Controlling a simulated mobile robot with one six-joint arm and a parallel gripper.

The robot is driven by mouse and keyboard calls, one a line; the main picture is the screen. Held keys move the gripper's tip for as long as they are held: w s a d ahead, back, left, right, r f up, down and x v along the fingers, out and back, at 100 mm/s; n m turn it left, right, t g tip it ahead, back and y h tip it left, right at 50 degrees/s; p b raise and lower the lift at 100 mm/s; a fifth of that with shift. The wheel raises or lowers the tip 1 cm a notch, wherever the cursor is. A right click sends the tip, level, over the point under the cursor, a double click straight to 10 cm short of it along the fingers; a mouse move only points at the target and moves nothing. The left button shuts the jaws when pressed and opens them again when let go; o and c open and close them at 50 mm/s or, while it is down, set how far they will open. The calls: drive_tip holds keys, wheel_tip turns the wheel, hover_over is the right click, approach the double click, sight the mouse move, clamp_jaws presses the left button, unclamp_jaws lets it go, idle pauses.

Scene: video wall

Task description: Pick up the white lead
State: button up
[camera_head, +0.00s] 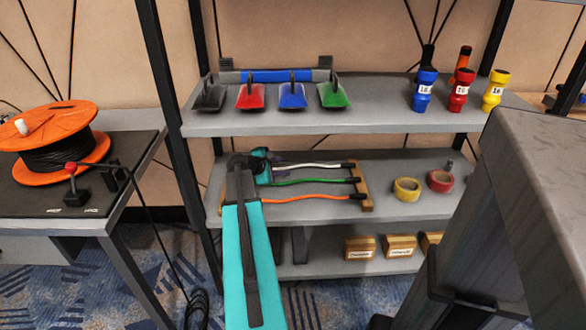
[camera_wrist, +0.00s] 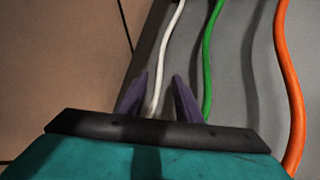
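The white lead (camera_head: 322,167) lies along the back of the middle shelf, with its black end at a wooden holder (camera_head: 363,187) on the right. The green lead (camera_head: 310,181) and the orange lead (camera_head: 312,197) lie in front of it. My gripper (camera_head: 283,161) is over the left part of the leads and hides their left ends. In the wrist view my gripper (camera_wrist: 160,79) is open. The white lead (camera_wrist: 153,98) runs between its two fingers, nearer the left one, with a gap to the right one. The green lead (camera_wrist: 207,70) passes just outside the right finger.
The upper shelf (camera_head: 370,112) is close above my gripper. Yellow tape (camera_head: 407,189) and red tape (camera_head: 440,181) sit to the right on the middle shelf. A black upright (camera_head: 172,120) stands to the left. Small wooden boxes (camera_head: 360,247) are on the lower shelf.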

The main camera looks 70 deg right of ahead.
sight(293, 167)
drive_tip(key=shift+b+x, duration=0.65)
drive_tip(key=shift+x, duration=1.95)
clamp_jaws()
